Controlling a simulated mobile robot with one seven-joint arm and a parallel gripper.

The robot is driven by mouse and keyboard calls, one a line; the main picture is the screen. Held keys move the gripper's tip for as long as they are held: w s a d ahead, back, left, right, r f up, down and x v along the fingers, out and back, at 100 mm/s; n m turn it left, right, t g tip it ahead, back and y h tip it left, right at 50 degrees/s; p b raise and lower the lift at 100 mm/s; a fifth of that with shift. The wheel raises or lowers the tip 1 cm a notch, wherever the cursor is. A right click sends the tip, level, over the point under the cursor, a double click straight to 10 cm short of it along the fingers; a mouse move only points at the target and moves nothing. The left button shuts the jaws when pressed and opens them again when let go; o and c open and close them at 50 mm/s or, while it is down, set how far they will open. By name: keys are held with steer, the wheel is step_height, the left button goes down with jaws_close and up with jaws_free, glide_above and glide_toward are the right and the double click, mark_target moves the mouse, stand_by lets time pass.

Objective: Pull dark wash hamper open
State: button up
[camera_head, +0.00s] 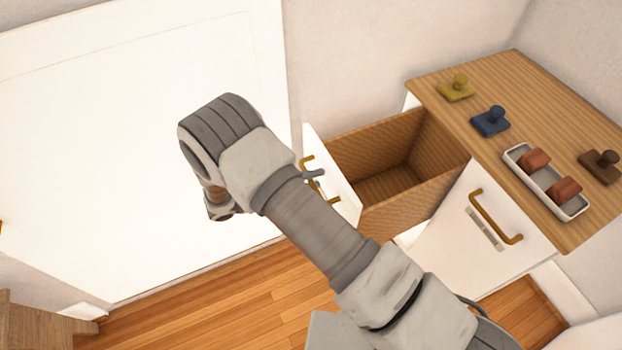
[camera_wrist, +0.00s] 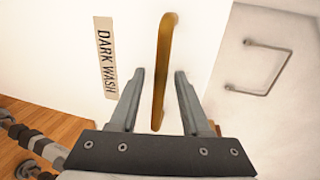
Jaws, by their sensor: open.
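The dark wash hamper (camera_head: 408,165) stands pulled out from the cabinet, its empty wood-lined inside showing in the head view. Its white front carries a brass bar handle (camera_head: 307,163), partly hidden by my arm. In the wrist view the "DARK WASH" label (camera_wrist: 105,58) is on the white front, left of the brass handle (camera_wrist: 165,45). My gripper (camera_wrist: 160,73) is open, with one finger on each side of the handle and visible gaps between. In the head view only a bit of my gripper (camera_head: 314,175) shows at the handle.
A shut white front with a brass handle (camera_head: 497,218) is right of the hamper. The wooden top (camera_head: 475,120) holds stamp-like knobs and a tray (camera_head: 548,187) with two reddish-brown blocks. A large white panel (camera_head: 130,140) stands left. Wooden floor (camera_head: 220,300) is clear below.

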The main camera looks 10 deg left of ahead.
steer(key=p+v, duration=0.1)
steer(key=v, duration=1.6)
steer(key=shift+a+p, duration=0.2)
steer(key=shift+p, duration=0.1)
steer(key=shift+s, duration=0.15)
